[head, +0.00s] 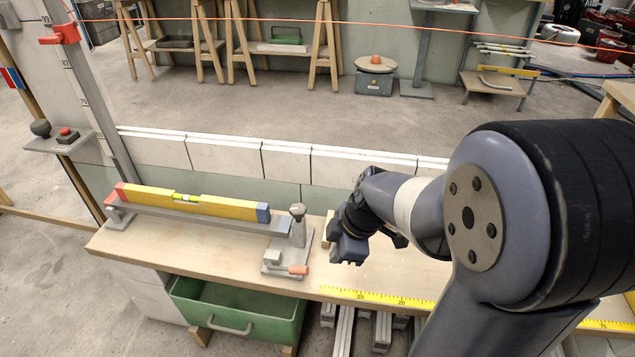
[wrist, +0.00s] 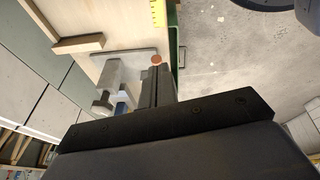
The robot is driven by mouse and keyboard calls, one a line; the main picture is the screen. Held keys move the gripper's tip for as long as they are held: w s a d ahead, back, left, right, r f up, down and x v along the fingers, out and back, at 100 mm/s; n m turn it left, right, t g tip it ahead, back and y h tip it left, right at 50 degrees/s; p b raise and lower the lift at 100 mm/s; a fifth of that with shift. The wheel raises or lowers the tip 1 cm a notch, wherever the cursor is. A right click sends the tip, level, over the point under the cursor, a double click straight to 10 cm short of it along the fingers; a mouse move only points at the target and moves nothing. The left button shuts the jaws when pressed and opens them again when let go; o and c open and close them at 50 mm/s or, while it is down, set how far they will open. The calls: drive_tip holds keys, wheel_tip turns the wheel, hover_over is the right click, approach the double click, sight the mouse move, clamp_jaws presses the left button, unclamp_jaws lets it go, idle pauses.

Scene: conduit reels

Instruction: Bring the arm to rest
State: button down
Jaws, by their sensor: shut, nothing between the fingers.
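My gripper (head: 350,247) hangs over the workbench (head: 225,256) in the head view, just right of a grey clamp fixture (head: 298,240) with an orange-tipped handle. It holds nothing. In the wrist view my shut fingers (wrist: 158,85) point toward the fixture's grey base plate (wrist: 128,60). I cannot tell the exact height of the fingers above the bench. My arm reaches in from the right and covers the right part of the bench.
A yellow level (head: 190,201) lies on a grey rail left of the fixture. A low block wall (head: 285,164) runs behind the bench. An open green drawer (head: 235,308) juts out in front. A yellow measuring tape (head: 376,297) runs along the front edge.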

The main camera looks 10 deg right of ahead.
drive_tip(key=b, duration=0.2)
hover_over(297, 272)
drive_tip(key=s+d, duration=0.1)
wheel_tip(297, 272, down, 4)
drive_tip(key=shift+w+a+f+p, duration=0.35)
drive_tip(key=shift+w+a+p, duration=0.2)
drive_tip(key=shift+p, duration=0.2)
drive_tip(key=shift+w+a+r+p, duration=0.15)
drive_tip(key=shift+w+a+p, duration=0.1)
drive_tip(key=shift+a+p, duration=0.45)
drive_tip(key=shift+w+a+r+p, duration=0.1)
drive_tip(key=shift+w+a+p, duration=0.2)
drive_tip(key=shift+p, duration=0.6)
drive_tip(key=shift+s, duration=0.1)
drive_tip(key=shift+f, duration=0.1)
